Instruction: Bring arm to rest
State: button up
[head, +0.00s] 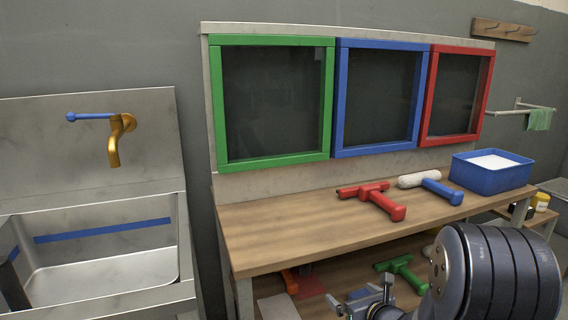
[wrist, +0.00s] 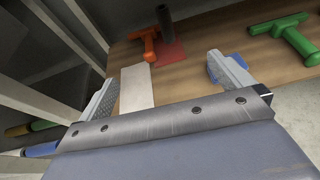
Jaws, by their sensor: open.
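My gripper (wrist: 165,88) is open and empty in the wrist view, its two fingers spread wide apart. In the head view my gripper (head: 372,298) shows at the bottom, in front of the workbench's lower shelf. My dark arm fills the lower right corner of the head view. In the wrist view a pale flat block (wrist: 136,88) lies on the shelf between and beyond the fingers, apart from them as far as I can tell. Part of the gripper is cut off by the frame's lower edge in the head view.
A workbench (head: 290,220) carries a red squeegee-like tool (head: 385,202), a white roller with blue handle (head: 420,182) and a blue tub (head: 490,180). Its lower shelf holds a green tool (head: 403,270) and an orange tool (wrist: 150,42). A metal sink (head: 100,280) stands left.

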notch_tip(320, 180, up, 10)
jog(key=s+a+p, duration=0.2)
jog(key=p, duration=0.6)
jog(key=shift+a+p, duration=0.2)
jog(key=shift+p, duration=0.2)
jog(key=shift+r, duration=0.1)
